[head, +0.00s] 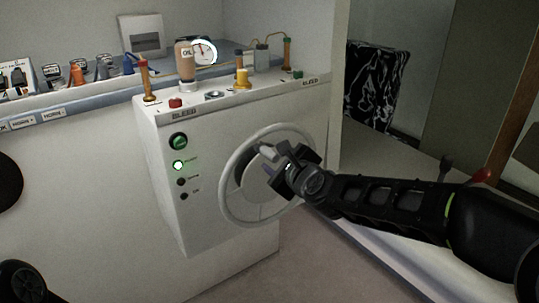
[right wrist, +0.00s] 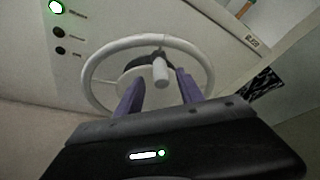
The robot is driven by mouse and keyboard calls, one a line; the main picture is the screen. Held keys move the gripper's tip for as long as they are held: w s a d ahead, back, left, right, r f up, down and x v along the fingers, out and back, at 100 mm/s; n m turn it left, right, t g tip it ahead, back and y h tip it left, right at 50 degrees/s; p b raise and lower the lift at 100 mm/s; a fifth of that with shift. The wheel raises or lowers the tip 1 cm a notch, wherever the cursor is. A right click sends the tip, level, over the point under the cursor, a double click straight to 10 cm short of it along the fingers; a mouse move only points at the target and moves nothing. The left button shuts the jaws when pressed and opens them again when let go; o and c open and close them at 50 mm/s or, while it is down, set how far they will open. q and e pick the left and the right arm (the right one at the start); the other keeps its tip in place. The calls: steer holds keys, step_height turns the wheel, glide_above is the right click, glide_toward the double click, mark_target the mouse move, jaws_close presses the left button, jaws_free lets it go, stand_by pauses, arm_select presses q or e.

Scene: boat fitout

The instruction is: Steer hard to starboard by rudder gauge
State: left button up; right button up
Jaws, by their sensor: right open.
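The pale steering wheel (head: 228,196) is mounted on the front of the white console, and it also shows in the right wrist view (right wrist: 89,72). Its light grey spinner knob (head: 267,151) sticks out near the top of the wheel. In the right wrist view the knob (right wrist: 160,72) stands between my right gripper's two fingers. My right gripper (right wrist: 159,88) is open, with a gap to the knob on both sides; contact cannot be made out. A round white dial gauge (head: 203,51) with a reddish needle stands behind the console top; its marks are too small to read. My left gripper is not in view.
The white console (head: 205,220) carries a green button (head: 180,141), a lit green lamp (head: 178,165), a red knob (head: 175,102) and a brown-and-white bottle (head: 185,62). A shelf at the left holds several small items. A black-and-white patterned panel (head: 376,85) stands to the right.

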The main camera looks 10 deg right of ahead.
mark_target(273, 157)
steer(key=x, duration=0.5)
steer(key=shift+w, duration=0.2)
jaws_close()
stand_by(1.2)
